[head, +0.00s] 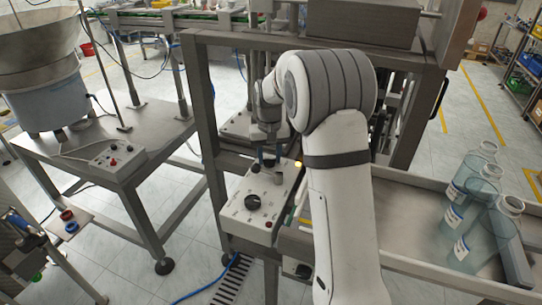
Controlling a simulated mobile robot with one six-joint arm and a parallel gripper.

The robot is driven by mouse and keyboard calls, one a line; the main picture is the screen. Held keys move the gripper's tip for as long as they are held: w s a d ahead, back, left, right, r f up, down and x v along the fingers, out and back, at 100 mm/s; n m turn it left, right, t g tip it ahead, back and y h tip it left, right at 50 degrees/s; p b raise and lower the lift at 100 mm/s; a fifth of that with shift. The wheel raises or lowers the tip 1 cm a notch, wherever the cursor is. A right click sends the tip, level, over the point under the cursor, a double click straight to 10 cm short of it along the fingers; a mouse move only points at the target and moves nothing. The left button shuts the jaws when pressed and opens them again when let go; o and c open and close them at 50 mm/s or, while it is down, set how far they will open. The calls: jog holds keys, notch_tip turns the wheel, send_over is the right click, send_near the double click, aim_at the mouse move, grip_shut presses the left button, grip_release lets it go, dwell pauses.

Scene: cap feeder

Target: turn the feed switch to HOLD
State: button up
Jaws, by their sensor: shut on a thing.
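A light grey control box (233,212) sits in front of the machine frame, left of my arm. A round black knob (252,202) stands free on its nearer part. My gripper (267,164) points down at the far part of the box, beyond the black knob. Its fingers are shut on a small part there, which looks like a switch on the box. The fingers mostly hide that part, so I cannot read its position or any HOLD label. A short grey cylinder (279,176) shows just right of the fingers, and a small yellow lamp (298,164) glows farther right.
A steel tray (400,215) with several clear bottles (470,190) lies to the right. A steel table (75,175) at left carries a bowl feeder (40,85) and another small control box (112,158). A dark frame post (203,110) stands close left of my gripper.

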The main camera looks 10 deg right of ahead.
aim_at(269, 159)
jog(key=shift+s+f, duration=0.1)
jog(key=shift+f, duration=0.05)
jog(key=o, duration=1)
notch_tip(269, 159, up, 8)
